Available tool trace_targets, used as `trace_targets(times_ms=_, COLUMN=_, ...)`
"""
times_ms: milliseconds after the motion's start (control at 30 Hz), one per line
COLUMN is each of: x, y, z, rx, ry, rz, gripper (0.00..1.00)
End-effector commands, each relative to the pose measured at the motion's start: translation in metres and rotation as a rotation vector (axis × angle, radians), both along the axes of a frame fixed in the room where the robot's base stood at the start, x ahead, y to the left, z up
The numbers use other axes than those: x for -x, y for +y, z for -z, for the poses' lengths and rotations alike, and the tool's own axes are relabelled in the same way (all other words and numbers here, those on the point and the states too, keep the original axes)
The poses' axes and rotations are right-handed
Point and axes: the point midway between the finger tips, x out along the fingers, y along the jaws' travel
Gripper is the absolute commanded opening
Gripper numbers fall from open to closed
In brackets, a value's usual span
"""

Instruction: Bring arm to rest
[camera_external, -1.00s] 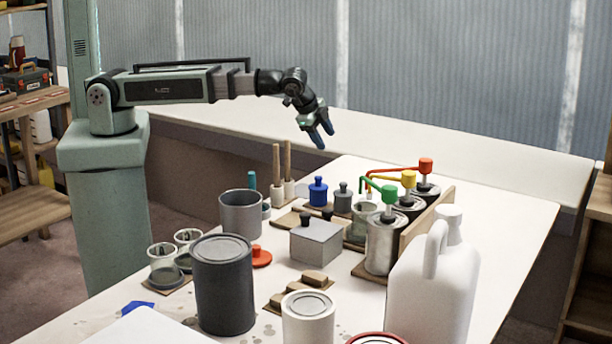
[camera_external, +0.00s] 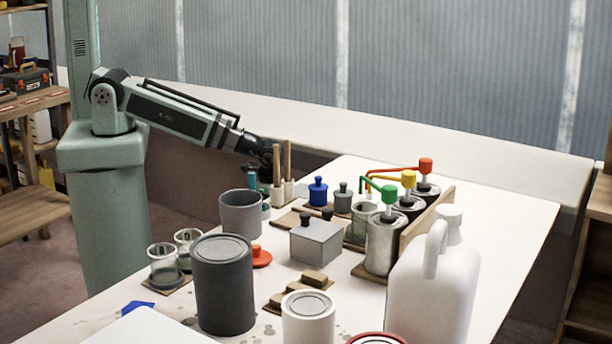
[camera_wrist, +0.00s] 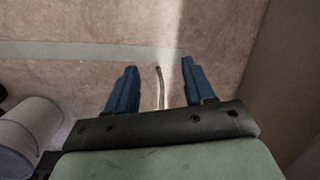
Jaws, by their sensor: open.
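In the wrist view my gripper (camera_wrist: 157,88) shows two blue fingers held apart, with nothing between them. Carpeted floor lies below the fingers. In the external view my arm slopes down to the right from its pedestal, and its dark wrist end is behind the wooden-handled tools (camera_external: 282,175) at the table's back left edge. The fingertips are mostly hidden there.
The white table (camera_external: 500,210) holds a grey open can (camera_external: 240,212), a dark grey can (camera_external: 224,285), glass jars (camera_external: 165,266), a grey box (camera_external: 315,242), pump cans (camera_external: 385,242) and a white jug (camera_external: 433,270). A pale ledge (camera_external: 430,140) runs along the wall.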

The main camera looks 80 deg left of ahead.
Motion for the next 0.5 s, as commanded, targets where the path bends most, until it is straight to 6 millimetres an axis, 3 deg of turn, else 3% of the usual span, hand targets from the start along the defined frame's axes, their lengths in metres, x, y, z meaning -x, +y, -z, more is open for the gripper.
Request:
trace_targets(times_ms=200, x=0.057, y=0.018, z=0.049, rx=0.016, ry=0.109, rz=-0.119, gripper=0.53)
trace_targets(times_ms=500, x=0.140, y=0.034, z=0.102, rx=0.028, ry=0.255, rz=-0.287, gripper=0.53)
